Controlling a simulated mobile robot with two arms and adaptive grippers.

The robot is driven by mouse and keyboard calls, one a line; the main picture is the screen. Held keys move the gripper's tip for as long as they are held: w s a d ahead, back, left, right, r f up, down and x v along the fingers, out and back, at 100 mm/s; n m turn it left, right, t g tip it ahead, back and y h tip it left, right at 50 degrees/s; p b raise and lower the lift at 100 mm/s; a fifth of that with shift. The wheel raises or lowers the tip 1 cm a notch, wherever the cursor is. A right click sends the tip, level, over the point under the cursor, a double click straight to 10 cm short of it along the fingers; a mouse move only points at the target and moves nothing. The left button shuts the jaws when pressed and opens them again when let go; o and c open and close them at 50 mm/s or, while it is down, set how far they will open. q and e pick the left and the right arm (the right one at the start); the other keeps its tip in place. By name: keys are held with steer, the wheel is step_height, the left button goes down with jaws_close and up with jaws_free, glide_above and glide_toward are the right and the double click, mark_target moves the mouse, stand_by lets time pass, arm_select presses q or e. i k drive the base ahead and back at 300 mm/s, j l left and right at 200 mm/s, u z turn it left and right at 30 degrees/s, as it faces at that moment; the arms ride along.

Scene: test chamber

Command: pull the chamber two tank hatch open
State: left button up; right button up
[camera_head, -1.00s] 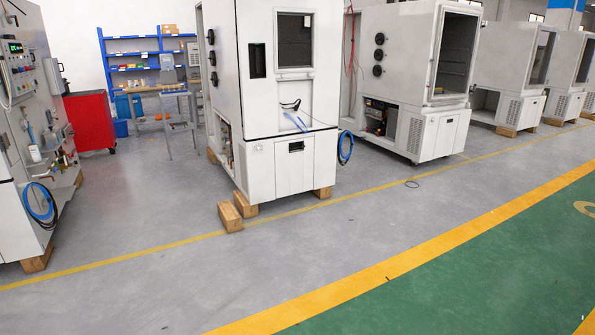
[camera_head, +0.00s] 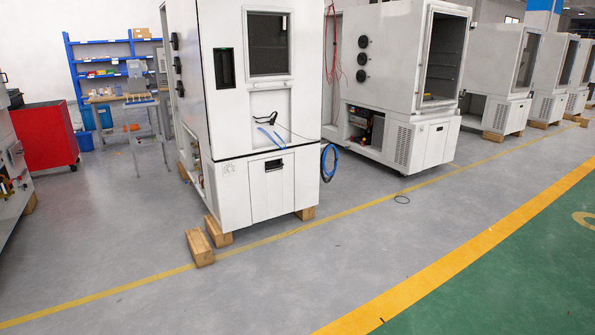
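I see no label telling which is chamber two. Neither of my grippers is in view.
Wooden blocks (camera_head: 200,247) lie by the near chamber's front left corner. Blue hose (camera_head: 328,162) hangs at its right side. A red cabinet (camera_head: 45,136) stands at left. The grey floor in front is clear.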

mark_target(270, 178)
steer(key=i, duration=2.95)
steer(key=l+z, duration=0.05)
steer(key=l, duration=0.05)
